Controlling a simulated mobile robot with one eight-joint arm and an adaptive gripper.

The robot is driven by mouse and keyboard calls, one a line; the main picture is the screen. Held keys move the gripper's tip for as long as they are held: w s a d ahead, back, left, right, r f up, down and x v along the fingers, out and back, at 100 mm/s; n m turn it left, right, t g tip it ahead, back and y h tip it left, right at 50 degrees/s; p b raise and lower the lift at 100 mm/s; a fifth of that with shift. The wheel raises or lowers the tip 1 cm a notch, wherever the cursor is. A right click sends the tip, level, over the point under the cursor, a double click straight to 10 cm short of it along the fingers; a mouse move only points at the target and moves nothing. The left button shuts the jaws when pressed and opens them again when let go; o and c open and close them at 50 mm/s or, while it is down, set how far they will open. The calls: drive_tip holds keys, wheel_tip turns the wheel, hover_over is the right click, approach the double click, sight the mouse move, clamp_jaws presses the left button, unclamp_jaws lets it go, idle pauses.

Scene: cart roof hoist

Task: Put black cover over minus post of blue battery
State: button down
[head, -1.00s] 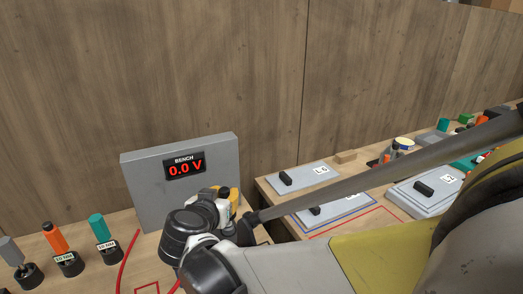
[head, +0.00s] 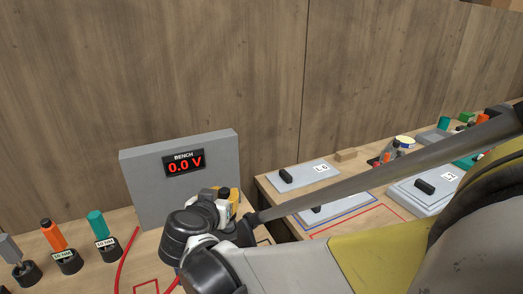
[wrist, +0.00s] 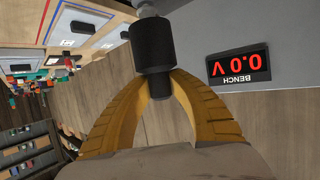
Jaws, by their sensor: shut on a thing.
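My gripper (wrist: 160,78) has yellow fingers shut on a black cylindrical piece (wrist: 152,46), wide at one end with a narrower stub between the fingers. I cannot tell if this piece is the black cover. A pale grey round part (wrist: 146,7) shows at its wide end; whether they are joined is unclear. In the head view my gripper (head: 232,196) is mostly hidden by my wrist, in front of the grey bench meter (head: 145,185). It also shows upside down in the wrist view (wrist: 275,100). I cannot make out the blue battery or its minus post.
Grey, orange (head: 54,236) and teal (head: 97,224) handled tools stand in black holders at left. A red cable (head: 126,260) runs beside them. Grey plates with black handles (head: 285,176) lie on the right bench. A wooden wall (head: 240,80) closes the back.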

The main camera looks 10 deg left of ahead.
drive_tip(key=shift+f+b, duration=1.75)
drive_tip(key=shift+f, duration=0.5)
drive_tip(key=c, duration=1.2)
unclamp_jaws()
wheel_tip(320, 180, up, 10)
drive_tip(key=shift+d, duration=0.1)
